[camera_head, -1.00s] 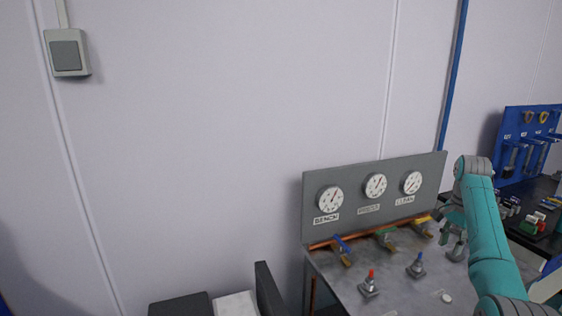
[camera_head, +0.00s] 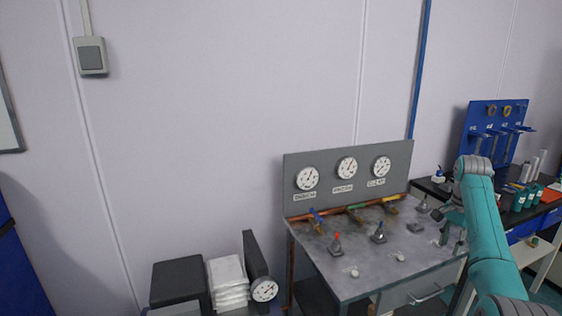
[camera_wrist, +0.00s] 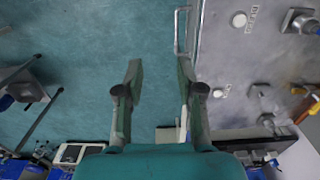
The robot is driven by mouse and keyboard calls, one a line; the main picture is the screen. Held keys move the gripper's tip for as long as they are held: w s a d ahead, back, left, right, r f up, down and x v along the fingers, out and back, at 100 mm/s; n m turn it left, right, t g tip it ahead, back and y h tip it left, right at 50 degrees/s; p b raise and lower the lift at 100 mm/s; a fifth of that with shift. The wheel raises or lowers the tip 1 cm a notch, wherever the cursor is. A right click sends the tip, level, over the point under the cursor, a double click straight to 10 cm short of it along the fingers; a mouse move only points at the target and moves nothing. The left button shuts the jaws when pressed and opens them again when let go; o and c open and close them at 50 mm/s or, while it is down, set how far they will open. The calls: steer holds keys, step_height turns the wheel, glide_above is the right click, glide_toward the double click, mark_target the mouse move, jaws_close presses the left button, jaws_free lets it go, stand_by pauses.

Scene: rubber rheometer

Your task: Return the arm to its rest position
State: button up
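My gripper (camera_wrist: 158,85) is open and empty in the wrist view, its two fingers apart with the teal floor between them. In the head view my teal arm is raised at the right and bent at the top, and my gripper (camera_head: 452,232) hangs below the bend at the right end of the grey bench (camera_head: 350,275). Part of the gripper is hidden behind the arm there. In the wrist view the bench top (camera_wrist: 235,60) lies to the right of the fingers, and a drawer handle (camera_wrist: 182,30) shows on its edge.
A gauge panel (camera_head: 335,202) with three dials stands behind the bench, with coloured valve levers in front. A dark counter (camera_head: 515,217) with bottles and a blue tool board (camera_head: 495,130) are at the right. White folded cloths (camera_head: 228,282) and a dark box (camera_head: 180,280) are lower left.

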steer(key=s+a+f+n+t, duration=0.1)
steer(key=a+f, duration=0.2)
steer(key=f, duration=0.7)
steer(key=s+a+f+n+t+h, duration=0.1)
steer(key=s+a+f, duration=0.15)
steer(key=f, duration=0.75)
steer(key=s+a+f+n+t, duration=0.1)
steer(key=a+f, duration=0.2)
steer(key=f, duration=0.6)
steer(key=s+a+f+n+t, duration=0.2)
steer(key=s+a+f, duration=0.4)
steer(key=s+f, duration=0.25)
steer(key=s+a+f+n+t, duration=0.2)
steer(key=s+a+f, duration=0.4)
steer(key=s, duration=0.4)
steer(key=s+a+r+n+t, duration=0.2)
steer(key=s+a, duration=0.1)
steer(key=s, duration=0.9)
steer(key=s+a+r+n+t, duration=0.2)
steer(key=s+a+r, duration=0.15)
steer(key=s, duration=0.85)
steer(key=s+a+r+n+t, duration=0.1)
steer(key=s+r+t, duration=0.1)
steer(key=s+r, duration=0.6)
steer(key=s+a+r+n+t+y, duration=0.1)
steer(key=s+a+r+n, duration=0.1)
steer(key=s+r, duration=0.6)
step_height(320, 180, up, 7)
steer(key=shift+f+t, duration=0.15)
steer(key=shift+t, duration=0.25)
